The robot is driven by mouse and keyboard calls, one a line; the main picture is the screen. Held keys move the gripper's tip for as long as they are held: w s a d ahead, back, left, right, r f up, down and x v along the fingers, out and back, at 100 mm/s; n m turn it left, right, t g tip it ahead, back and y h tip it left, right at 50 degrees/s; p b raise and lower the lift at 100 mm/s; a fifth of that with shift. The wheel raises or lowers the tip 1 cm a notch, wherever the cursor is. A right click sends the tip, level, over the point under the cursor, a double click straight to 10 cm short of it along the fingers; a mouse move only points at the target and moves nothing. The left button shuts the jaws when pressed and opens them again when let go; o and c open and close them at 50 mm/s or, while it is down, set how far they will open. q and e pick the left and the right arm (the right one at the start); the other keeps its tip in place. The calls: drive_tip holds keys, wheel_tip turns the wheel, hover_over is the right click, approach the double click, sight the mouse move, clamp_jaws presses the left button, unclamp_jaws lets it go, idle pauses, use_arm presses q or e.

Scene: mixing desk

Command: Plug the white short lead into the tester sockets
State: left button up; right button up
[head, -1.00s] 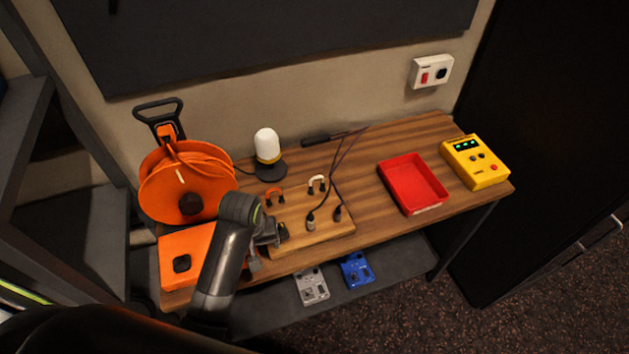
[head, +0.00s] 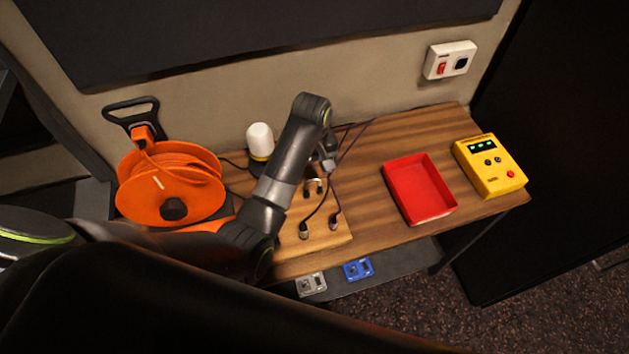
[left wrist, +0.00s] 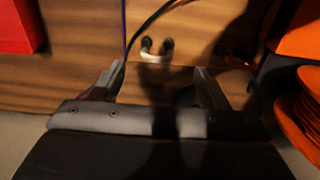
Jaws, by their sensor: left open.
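The white short lead (head: 314,182) is a small U-shaped lead with dark plug ends, standing on the wooden board (head: 325,238). It also shows in the left wrist view (left wrist: 154,52), just beyond the fingertips and between their lines. My left gripper (head: 326,164) is above the back of the board, close to the lead; in the left wrist view its fingers (left wrist: 160,74) are apart with nothing between them. The yellow tester (head: 490,166) stands at the right end of the desk, with dark sockets and a lit green display. My right gripper is not in view.
A red tray (head: 418,190) lies between the board and the tester. Dark cables with plugs (head: 304,231) stand on the board near the lead. An orange cable reel (head: 170,185) and a white-domed lamp (head: 260,142) are at left.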

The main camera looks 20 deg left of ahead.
sight(313, 179)
use_arm(q)
drive_tip(key=shift+f, duration=0.15)
drive_tip(key=f, duration=0.4)
drive_tip(key=shift+w+f, duration=0.35)
drive_tip(key=shift+f+b, duration=0.8)
drive_tip(key=shift+f, duration=1.35)
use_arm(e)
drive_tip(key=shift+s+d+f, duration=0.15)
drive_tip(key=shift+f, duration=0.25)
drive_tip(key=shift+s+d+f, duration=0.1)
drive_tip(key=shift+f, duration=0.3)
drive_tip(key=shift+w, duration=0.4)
use_arm(q)
drive_tip(key=shift+p, duration=0.6)
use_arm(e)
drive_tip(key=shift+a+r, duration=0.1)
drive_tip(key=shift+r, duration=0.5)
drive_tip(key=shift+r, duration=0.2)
